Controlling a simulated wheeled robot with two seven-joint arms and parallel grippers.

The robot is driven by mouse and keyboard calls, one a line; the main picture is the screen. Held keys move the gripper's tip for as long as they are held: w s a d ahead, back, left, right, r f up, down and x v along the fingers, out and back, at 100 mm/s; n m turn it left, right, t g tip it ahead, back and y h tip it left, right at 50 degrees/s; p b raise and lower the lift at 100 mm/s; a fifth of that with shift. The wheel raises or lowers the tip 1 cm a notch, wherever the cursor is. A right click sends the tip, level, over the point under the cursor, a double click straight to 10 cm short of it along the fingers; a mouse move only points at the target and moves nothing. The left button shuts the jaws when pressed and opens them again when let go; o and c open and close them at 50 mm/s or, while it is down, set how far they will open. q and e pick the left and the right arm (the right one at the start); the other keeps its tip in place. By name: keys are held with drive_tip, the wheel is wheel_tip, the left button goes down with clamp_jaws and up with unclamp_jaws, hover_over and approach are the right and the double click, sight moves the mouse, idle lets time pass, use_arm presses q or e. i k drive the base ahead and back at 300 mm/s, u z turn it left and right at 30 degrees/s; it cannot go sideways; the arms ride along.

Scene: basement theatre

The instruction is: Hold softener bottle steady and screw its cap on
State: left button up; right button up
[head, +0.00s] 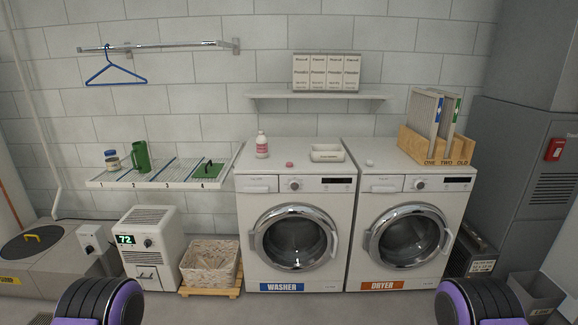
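A small white bottle with a pink label (262,148) stands upright on the left rear of the washer top (262,178). Its mouth is too small to make out clearly. A pink cap-like disc (289,164) lies on the washer top to the right of the bottle, apart from it. A small white round piece (370,162) lies on the dryer top (388,177). Only dark, purple-edged parts of my arms show at the bottom left and bottom right. Neither gripper is in view, and nothing touches the bottle or the disc.
A white tray (327,153) sits on the washer's right rear. A wooden rack (428,146) with upright panels stands on the dryer's right. A wall shelf (320,97) holds boxes above. A numbered drying shelf (165,172) is left of the washer, above a wicker basket (210,263).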

sight(261, 140)
drive_tip(key=z, duration=0.15)
drive_tip(key=i, duration=2.25)
drive_tip(key=u, duration=0.5)
